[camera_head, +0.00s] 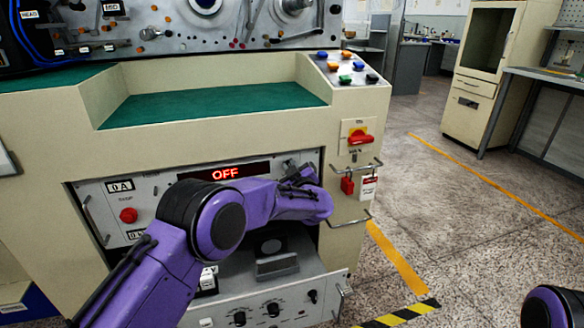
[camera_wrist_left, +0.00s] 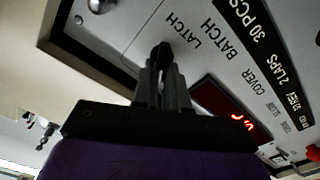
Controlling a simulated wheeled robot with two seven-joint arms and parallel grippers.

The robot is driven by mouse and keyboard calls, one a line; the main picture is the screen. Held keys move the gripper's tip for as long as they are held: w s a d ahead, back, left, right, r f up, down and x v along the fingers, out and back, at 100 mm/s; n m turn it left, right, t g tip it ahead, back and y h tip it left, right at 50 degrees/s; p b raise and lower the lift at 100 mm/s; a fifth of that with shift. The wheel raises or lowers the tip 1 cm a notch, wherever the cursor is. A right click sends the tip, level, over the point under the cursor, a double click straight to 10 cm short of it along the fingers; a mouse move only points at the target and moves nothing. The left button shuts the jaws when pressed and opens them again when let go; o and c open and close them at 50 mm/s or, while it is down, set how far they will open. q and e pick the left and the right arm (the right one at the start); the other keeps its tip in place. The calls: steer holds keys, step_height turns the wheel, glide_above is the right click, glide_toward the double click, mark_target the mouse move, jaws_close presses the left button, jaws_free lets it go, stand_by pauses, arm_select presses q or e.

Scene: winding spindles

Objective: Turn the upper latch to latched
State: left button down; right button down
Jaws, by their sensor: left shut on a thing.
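The upper latch is a small dark handle (camera_wrist_left: 160,54) on the pale panel, beside the printed word LATCH in the left wrist view. My left gripper (camera_wrist_left: 162,78) is shut on it, and the fingers hide most of it. In the head view my left gripper (camera_head: 300,178) is at the upper right of the machine's front panel, right of the red OFF display (camera_head: 225,173). My own wrist covers the latch there, so its exact angle cannot be told. My right gripper is out of view.
Below my left arm a drawer unit (camera_head: 262,312) with knobs stands pulled out. A red emergency button (camera_head: 128,215) is on the left of the panel. A red rotary switch (camera_head: 361,137) and a red padlock (camera_head: 347,185) are on the right. Floor to the right is clear.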

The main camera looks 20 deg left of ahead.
arm_select(q)
steer(key=shift+s+a+f+n+b, duration=0.15)
steer(key=shift+n+b, duration=0.5)
steer(key=shift+n, duration=1.3)
steer(key=shift+d+f+n+b, duration=0.15)
steer(key=shift+n+b, duration=0.5)
steer(key=shift+n, duration=1.25)
steer(key=shift+s+a+f+n+b, duration=0.15)
steer(key=shift+n+b, duration=0.5)
steer(key=shift+n, duration=1.3)
steer(key=shift+w, duration=0.1)
steer(key=c, duration=1.2)
jaws_free()
steer(key=shift+o, duration=0.2)
